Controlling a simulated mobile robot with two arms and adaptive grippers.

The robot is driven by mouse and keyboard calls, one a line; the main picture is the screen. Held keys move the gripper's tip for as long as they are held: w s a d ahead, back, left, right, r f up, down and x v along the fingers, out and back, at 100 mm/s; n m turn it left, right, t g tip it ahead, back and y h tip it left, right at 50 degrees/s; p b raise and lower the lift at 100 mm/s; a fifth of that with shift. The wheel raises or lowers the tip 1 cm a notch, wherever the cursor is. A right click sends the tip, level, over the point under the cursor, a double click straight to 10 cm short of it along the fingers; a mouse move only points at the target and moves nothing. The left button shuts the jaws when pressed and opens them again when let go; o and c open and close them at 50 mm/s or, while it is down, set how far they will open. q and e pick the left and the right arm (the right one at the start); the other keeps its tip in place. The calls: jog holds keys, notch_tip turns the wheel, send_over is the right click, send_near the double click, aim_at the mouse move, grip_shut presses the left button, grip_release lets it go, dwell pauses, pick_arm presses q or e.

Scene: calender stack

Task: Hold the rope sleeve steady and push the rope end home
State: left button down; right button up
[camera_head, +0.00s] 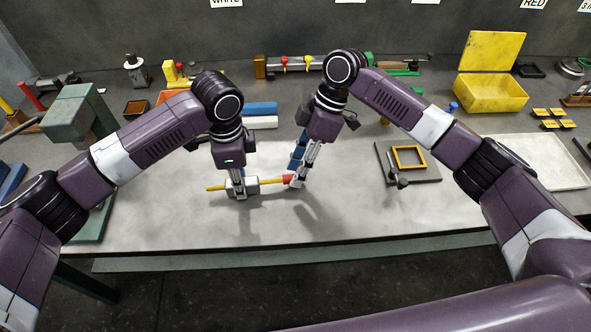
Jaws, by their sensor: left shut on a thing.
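A short grey sleeve (252,184) lies level low over the bench top in the middle. Yellow rope (215,188) sticks out of its left side, and more yellow rope (271,181) shows on its right side. My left gripper (237,190) points down and is shut on the sleeve, hiding part of it. A red piece (287,179) is at the right end of the rope. My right gripper (297,181) is tilted with its fingertips at this red piece. Whether the fingers grip it or only touch it is too small to tell.
Blue and white blocks (262,122) lie behind the grippers. A dark board with a yellow frame (409,147) is to the right, near a white tray (545,180). An open yellow box (490,93) stands at the back right. The bench front (300,235) is clear.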

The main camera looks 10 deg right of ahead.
jog(key=shift+a+f, duration=0.2)
jog(key=shift+f, duration=0.25)
grip_shut()
